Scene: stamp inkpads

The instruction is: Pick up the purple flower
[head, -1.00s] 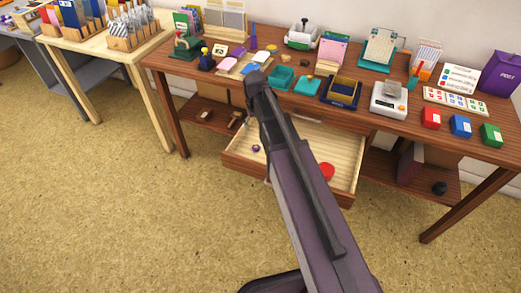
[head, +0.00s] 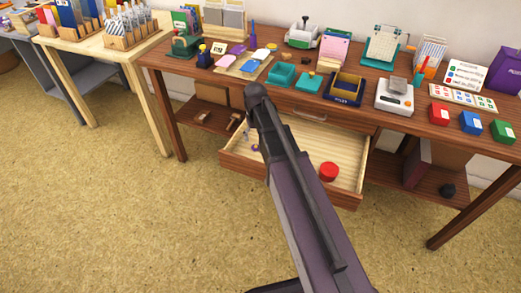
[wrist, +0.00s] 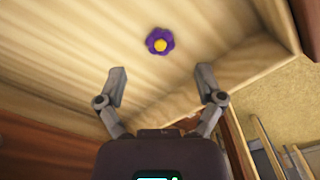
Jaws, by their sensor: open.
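The purple flower (wrist: 160,41) has a yellow centre and lies on the light wooden floor of the open drawer (head: 342,150). In the wrist view it is ahead of my gripper (wrist: 160,82), roughly centred between the two fingers and beyond their tips. My gripper is open and empty, with its fingers spread wide. In the head view a small part of the purple flower (head: 255,147) shows beside my arm, which hides most of that side of the drawer.
A red round thing (head: 329,171) lies in the drawer on the right. The desk top (head: 375,100) above the drawer holds inkpads, a scale and cards. The drawer's wooden wall (wrist: 245,78) runs close to the right finger in the wrist view.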

